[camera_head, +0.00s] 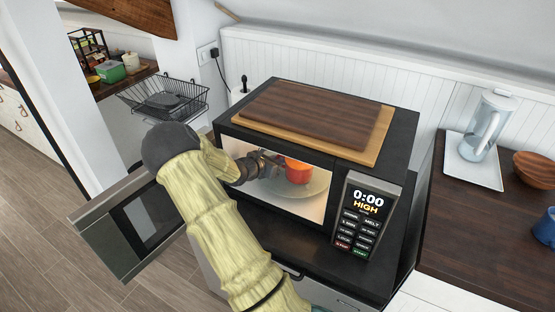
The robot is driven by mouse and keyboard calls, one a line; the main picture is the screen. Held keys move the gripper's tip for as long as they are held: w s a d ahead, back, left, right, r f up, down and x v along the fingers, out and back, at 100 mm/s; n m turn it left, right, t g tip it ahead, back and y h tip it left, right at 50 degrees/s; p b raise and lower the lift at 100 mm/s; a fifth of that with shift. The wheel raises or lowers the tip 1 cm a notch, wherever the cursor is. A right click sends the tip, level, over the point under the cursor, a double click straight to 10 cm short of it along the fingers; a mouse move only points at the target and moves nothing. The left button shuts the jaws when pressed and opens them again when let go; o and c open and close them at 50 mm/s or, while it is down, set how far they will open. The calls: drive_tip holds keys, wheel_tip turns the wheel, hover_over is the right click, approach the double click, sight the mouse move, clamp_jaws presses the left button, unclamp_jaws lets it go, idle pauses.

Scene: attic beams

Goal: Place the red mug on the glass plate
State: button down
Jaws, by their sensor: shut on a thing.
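The red mug (298,171) is inside the lit microwave (232,124), over the round glass plate (312,188). It looks more orange under the light. My gripper (278,163) reaches in through the open front from the left and is shut on the mug. The fingertips are small and partly hidden against the mug. I cannot tell whether the mug's base touches the plate. My arm crosses in front of the left side of the opening.
The microwave door (137,226) hangs open to the left. Wooden boards (318,112) lie on top of the microwave. A wire rack (165,98) is at the back left. On the right counter are a white tray (470,178), a pitcher, a wooden bowl (536,168) and a blue mug (546,228).

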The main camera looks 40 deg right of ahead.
drive_tip(key=shift+f, duration=0.1)
drive_tip(key=c, duration=1.5)
unclamp_jaws()
drive_tip(key=a, duration=0.4)
drive_tip(key=s+a+b, duration=0.1)
drive_tip(key=a, duration=0.3)
drive_tip(key=s+a+b, duration=0.1)
drive_tip(key=a, duration=0.4)
drive_tip(key=shift+s+r, duration=0.2)
drive_tip(key=shift+r, duration=0.1)
drive_tip(key=shift+s, duration=0.15)
drive_tip(key=shift+s+d, duration=0.1)
